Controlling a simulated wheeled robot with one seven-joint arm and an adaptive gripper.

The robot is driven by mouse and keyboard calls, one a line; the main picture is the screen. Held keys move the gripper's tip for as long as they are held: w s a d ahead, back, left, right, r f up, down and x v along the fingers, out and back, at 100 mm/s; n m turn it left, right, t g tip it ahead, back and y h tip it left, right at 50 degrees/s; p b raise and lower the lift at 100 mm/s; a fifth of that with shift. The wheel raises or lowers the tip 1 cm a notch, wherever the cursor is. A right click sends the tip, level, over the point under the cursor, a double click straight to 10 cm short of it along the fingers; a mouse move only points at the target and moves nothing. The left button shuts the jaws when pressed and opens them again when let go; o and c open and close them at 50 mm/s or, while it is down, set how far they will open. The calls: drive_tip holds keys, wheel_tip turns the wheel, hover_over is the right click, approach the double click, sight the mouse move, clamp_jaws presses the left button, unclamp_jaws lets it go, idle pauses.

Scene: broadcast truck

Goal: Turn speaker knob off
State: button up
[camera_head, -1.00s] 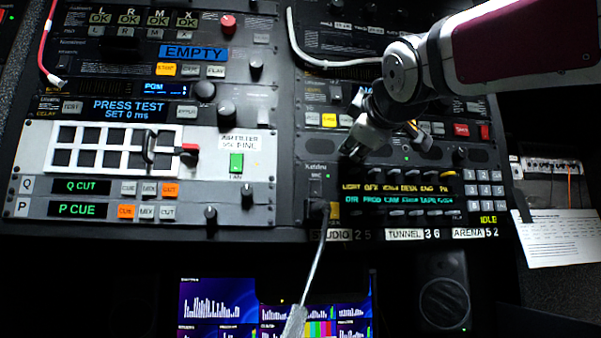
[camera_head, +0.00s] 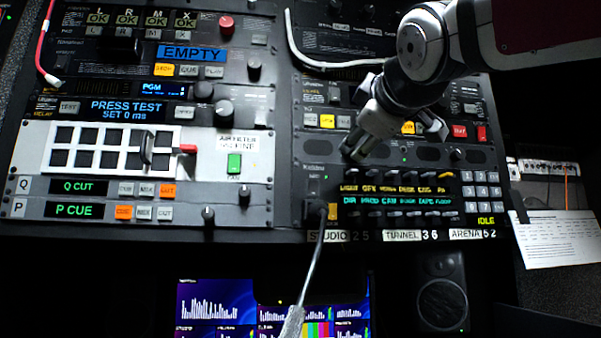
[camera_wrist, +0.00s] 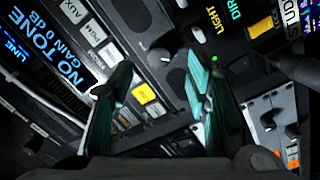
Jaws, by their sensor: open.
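A dark round knob (camera_wrist: 160,53) with a light mark shows in the wrist view, on the panel just beyond the fingertips. I cannot read a label that names it the speaker knob. My gripper (camera_wrist: 158,78) is open, with one teal finger on each side below this knob, and nothing is held. In the head view my gripper (camera_head: 354,151) is at the upper left of the intercom panel (camera_head: 405,165), by its left speaker grille. It hides part of the panel there, and the knob is not clear in that view. Contact with the knob cannot be told.
Lit yellow key labels (camera_head: 408,189) and a keypad (camera_head: 482,191) lie right of and below the gripper. A yellow button (camera_wrist: 144,93) shows between the fingers. Other knobs and buttons crowd the rack.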

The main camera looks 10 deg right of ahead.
drive_tip(key=s, duration=0.7)
drive_tip(key=shift+s+a, duration=0.15)
drive_tip(key=shift+s, duration=0.05)
drive_tip(key=shift+f, duration=0.1)
wheel_tip(320, 180, down, 14)
drive_tip(key=d+r+m+g+p, duration=0.1)
drive_tip(key=m+g+p, duration=0.1)
drive_tip(key=m+g, duration=0.15)
drive_tip(key=s+f+m+g, duration=0.2)
drive_tip(key=s+f, duration=0.4)
drive_tip(key=f, duration=0.5)
drive_tip(key=s+f+m+g+p, duration=0.1)
drive_tip(key=s+f+m+g, duration=0.2)
drive_tip(key=f, duration=0.8)
drive_tip(key=s+f+m+g+y+p, duration=0.1)
drive_tip(key=s+f+m+g, duration=0.1)
drive_tip(key=s+f+g, duration=0.3)
drive_tip(key=s+f, duration=0.4)
drive_tip(key=f, duration=0.2)
drive_tip(key=shift+s, duration=0.3)
drive_tip(key=shift+a, duration=0.1)
drive_tip(key=shift+c, duration=0.6)
